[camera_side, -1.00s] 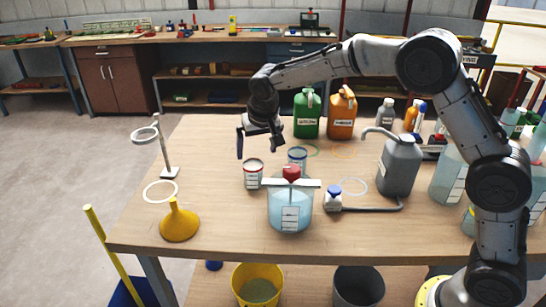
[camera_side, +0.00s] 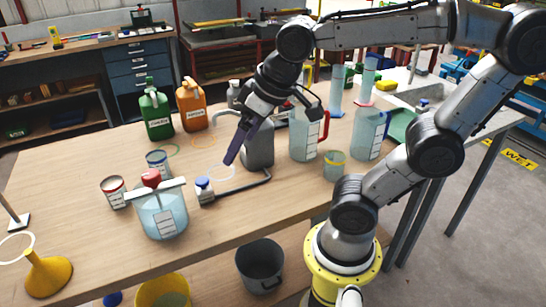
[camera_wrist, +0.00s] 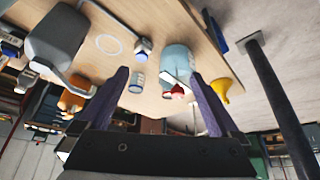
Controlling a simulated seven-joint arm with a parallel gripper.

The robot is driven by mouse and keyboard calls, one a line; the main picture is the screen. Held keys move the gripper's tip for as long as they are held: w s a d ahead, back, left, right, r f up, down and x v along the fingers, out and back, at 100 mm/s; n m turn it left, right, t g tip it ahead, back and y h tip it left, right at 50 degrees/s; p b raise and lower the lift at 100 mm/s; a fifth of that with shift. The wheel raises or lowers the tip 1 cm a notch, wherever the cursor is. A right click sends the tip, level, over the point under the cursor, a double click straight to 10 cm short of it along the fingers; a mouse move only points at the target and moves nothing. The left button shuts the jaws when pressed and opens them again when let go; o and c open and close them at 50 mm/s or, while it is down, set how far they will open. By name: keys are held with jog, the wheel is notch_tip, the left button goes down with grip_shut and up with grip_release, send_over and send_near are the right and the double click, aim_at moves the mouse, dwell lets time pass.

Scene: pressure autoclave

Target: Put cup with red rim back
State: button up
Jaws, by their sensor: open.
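The cup with red rim (camera_side: 114,192) stands upright on the wooden table, left of a clear vessel of blue liquid (camera_side: 163,215) with a red knob on its crossbar. A similar cup with blue rim (camera_side: 157,161) stands behind that vessel and also shows in the wrist view (camera_wrist: 137,83). My gripper (camera_side: 275,138) is open with nothing between its fingers. It hangs by the grey jug (camera_side: 260,150), well to the right of both cups. The wrist view shows its two purple fingers (camera_wrist: 158,75) spread apart. I cannot clearly pick out the red-rimmed cup there.
Green (camera_side: 156,112) and orange (camera_side: 195,105) jugs stand at the back. Flat white (camera_side: 221,182), orange and green rings lie on the table. A small blue-capped bottle (camera_side: 204,190) with a grey tube, a yellow funnel (camera_side: 48,272) and measuring jugs (camera_side: 303,135) stand around. The left tabletop is fairly clear.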

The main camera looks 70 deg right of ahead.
jog(key=s+f, duration=0.2)
jog(key=s, duration=0.4)
jog(key=shift+f+n, duration=0.35)
jog(key=shift+n, duration=0.05)
dwell(0.8)
